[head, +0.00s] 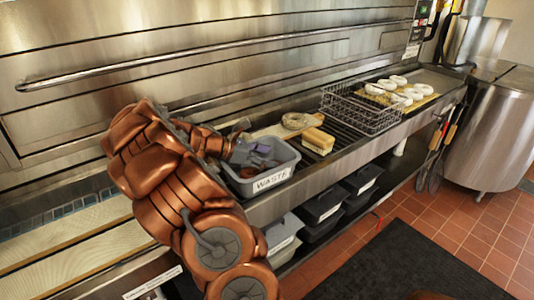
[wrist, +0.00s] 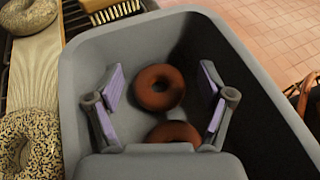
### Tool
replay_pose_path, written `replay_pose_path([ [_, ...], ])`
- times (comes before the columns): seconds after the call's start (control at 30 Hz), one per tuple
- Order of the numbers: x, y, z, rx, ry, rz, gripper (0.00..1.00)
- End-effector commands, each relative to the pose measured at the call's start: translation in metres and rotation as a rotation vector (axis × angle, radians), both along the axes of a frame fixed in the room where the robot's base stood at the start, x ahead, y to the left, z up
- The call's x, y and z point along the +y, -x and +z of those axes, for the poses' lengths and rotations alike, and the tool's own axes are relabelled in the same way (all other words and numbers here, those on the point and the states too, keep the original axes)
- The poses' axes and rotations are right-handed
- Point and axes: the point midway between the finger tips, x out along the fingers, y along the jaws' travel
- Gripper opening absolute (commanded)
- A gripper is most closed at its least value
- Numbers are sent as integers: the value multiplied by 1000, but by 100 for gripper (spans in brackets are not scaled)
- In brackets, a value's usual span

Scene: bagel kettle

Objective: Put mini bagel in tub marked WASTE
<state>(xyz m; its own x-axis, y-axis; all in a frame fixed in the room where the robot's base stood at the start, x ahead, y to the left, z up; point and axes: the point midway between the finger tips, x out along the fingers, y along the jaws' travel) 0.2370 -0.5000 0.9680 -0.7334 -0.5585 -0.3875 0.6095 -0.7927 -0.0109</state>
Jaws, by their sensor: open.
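The grey tub marked WASTE (head: 272,181) stands on the counter ledge in the head view. Its grey wall also shows in the wrist view (wrist: 90,50). Two small brown bagels lie inside it: one (wrist: 146,96) shows whole between my fingers, the other (wrist: 172,131) is partly hidden by my gripper's body. My gripper (wrist: 160,92) is open over the tub, with its purple-padded fingers apart on either side of the whole bagel and not touching it. In the head view my gripper (head: 254,153) is at the tub, partly hidden by my arm.
Left of the tub in the wrist view, a seeded bagel (wrist: 28,138) and a paler bagel (wrist: 28,14) lie on a wooden board (wrist: 36,70). A brush (wrist: 112,10) lies beyond. A wire basket (head: 358,108) and white rings on a tray (head: 437,96) are farther right.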

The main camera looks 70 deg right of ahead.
Motion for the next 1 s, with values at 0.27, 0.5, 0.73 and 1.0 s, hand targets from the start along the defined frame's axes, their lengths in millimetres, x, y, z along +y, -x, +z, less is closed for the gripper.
replay_pose_path([
  [0.27,-1,-2,13,-3,9,5,80],
  [0.5,19,-32,31,-7,11,12,80],
  [0.73,45,-63,49,-5,10,9,80],
  [1.0,64,-86,62,-3,10,8,80],
])
